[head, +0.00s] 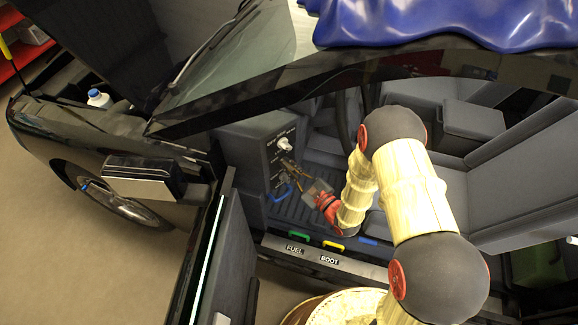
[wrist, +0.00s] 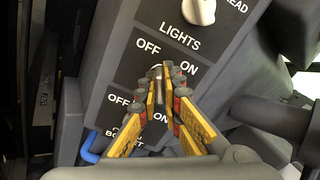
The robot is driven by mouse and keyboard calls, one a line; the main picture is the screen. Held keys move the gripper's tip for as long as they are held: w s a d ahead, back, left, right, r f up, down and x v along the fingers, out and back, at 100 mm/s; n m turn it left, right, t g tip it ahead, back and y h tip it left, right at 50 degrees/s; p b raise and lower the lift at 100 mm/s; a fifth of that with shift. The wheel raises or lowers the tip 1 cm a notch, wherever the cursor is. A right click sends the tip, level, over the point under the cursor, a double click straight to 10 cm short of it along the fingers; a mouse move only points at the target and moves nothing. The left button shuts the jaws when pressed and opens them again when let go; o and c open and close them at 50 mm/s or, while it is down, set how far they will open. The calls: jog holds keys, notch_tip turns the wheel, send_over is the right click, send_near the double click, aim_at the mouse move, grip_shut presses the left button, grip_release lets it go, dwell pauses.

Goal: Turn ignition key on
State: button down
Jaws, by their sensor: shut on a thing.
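The ignition key (wrist: 157,84) shows in the wrist view as a narrow metallic piece at the dark control panel (wrist: 112,75). It stands between printed OFF and ON labels and looks roughly upright in the picture. My gripper (wrist: 163,86) is shut on the key, with yellow fingers on either side of it. Most of the key is hidden by the fingertips. In the head view my gripper (head: 288,169) reaches the face of the panel (head: 246,143) inside the open car door. The key is too small to make out there.
A white LIGHTS knob (wrist: 200,11) sits just above the key. A blue bonnet handle (wrist: 91,147) is below it. Green (head: 299,237) and yellow (head: 333,245) handles line the sill. The open door (head: 208,255) stands at the left, the seat (head: 510,190) at the right.

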jog(key=m+p, duration=0.3)
jog(key=m, duration=0.2)
jog(key=shift+r+m, duration=0.1)
jog(key=shift+m, duration=0.3)
jog(key=m+p, duration=0.3)
jog(key=m, duration=0.2)
jog(key=shift+m, duration=0.4)
jog(key=c, duration=2)
grip_release()
jog(key=shift+o, duration=0.2)
jog(key=v, duration=1.2)
